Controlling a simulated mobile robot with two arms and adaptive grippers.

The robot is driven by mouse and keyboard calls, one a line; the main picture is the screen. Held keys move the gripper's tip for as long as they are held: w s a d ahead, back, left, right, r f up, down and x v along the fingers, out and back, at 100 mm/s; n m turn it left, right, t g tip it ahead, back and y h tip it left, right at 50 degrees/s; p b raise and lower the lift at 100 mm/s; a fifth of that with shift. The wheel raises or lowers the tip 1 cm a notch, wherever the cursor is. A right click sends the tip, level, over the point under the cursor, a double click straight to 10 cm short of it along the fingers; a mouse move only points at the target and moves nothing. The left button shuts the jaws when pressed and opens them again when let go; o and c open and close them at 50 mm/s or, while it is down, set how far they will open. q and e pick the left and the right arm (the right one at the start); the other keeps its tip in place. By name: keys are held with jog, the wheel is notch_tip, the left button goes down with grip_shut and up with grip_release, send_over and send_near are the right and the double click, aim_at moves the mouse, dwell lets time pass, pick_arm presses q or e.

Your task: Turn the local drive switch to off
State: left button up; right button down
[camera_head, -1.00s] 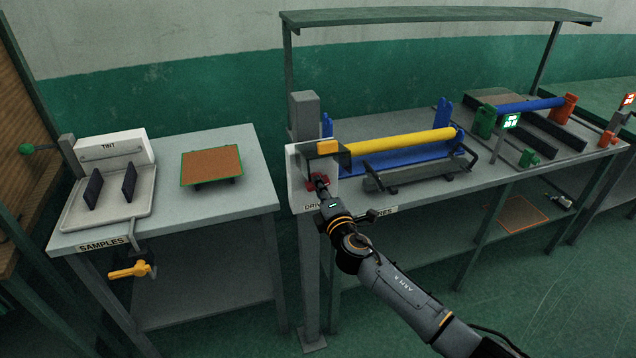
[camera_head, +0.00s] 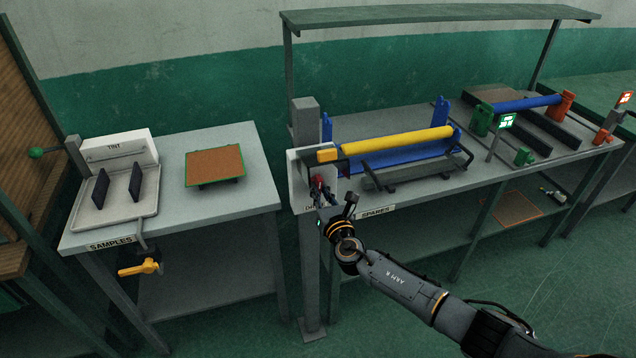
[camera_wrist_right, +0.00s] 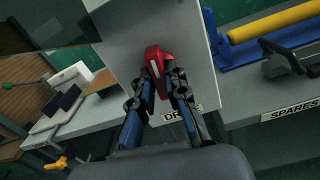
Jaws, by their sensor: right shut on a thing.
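The local drive switch is a red handle (camera_wrist_right: 155,68) with a white stripe on a pale box (camera_wrist_right: 135,30), above a label that reads "DRI..." in part. In the wrist view the handle stands a little tilted. My right gripper (camera_wrist_right: 160,82) is shut on it, one finger on each side. In the head view the red handle (camera_head: 317,186) shows small at the box front (camera_head: 299,168), partly hidden by my right gripper (camera_head: 322,192). My left gripper is not in view.
Right of the box is a bench with a yellow roller (camera_head: 398,145) in a blue frame and a dark bar with handles (camera_head: 415,172). Left, across a gap, is the samples table (camera_head: 230,210) with a tint press (camera_head: 113,150) and a brown panel (camera_head: 215,165).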

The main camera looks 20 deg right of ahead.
jog(key=shift+n, duration=0.3)
jog(key=c, duration=1.3)
grip_release()
jog(key=shift+c, duration=0.2)
jog(key=s+p, duration=0.2)
jog(key=s, duration=0.2)
jog(key=shift+s+d, duration=0.1)
jog(key=shift+s, duration=1.45)
